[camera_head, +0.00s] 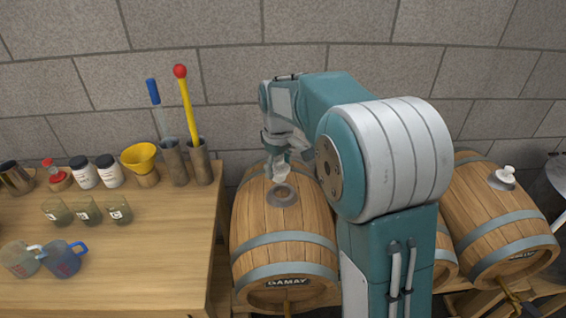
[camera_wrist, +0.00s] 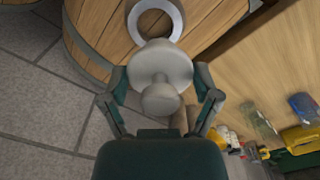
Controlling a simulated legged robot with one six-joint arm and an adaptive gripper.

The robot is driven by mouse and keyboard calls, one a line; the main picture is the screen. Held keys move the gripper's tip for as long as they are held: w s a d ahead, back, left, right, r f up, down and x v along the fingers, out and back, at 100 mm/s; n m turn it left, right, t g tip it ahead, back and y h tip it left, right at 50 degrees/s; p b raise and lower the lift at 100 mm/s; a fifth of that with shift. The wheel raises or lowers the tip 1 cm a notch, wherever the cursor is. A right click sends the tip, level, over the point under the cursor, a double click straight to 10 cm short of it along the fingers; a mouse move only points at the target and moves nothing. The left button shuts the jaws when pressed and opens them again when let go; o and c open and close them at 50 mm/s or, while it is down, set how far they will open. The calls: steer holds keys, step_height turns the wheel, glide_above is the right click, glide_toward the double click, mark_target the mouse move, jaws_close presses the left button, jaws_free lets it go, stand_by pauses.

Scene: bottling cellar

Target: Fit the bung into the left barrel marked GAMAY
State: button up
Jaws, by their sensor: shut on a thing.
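The left barrel (camera_head: 285,224) lies on its side and carries a GAMAY label (camera_head: 287,282) on its front. Its round bung hole, with a grey metal ring (camera_head: 283,195), faces up. My gripper (camera_head: 276,158) is above the barrel, shut on a pale bung (camera_head: 281,172). In the wrist view the bung (camera_wrist: 160,70) sits between both fingers of my gripper (camera_wrist: 160,88), its knob toward the palm. There the hole's ring (camera_wrist: 177,19) shows beyond the bung, partly covered by it. The bung appears apart from the hole, a little behind it in the head view.
A right barrel (camera_head: 497,222) has a white bung (camera_head: 506,174) on top. My arm hides most of a middle barrel. A wooden table (camera_head: 140,270) at left holds jugs, glasses, jars, a yellow funnel (camera_head: 141,158) and metal cups with tools. A stone wall stands behind.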

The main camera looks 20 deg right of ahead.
mark_target(282, 181)
steer(key=shift+f, duration=0.75)
steer(key=shift+d+f, duration=0.75)
steer(key=shift+f, duration=0.35)
steer(key=shift+a+f, duration=0.1)
steer(key=shift+f, duration=0.4)
steer(key=shift+a+f, duration=0.1)
steer(key=shift+f, duration=0.05)
steer(key=shift+s+a, duration=0.1)
steer(key=shift+a, duration=0.3)
steer(key=shift+d, duration=0.3)
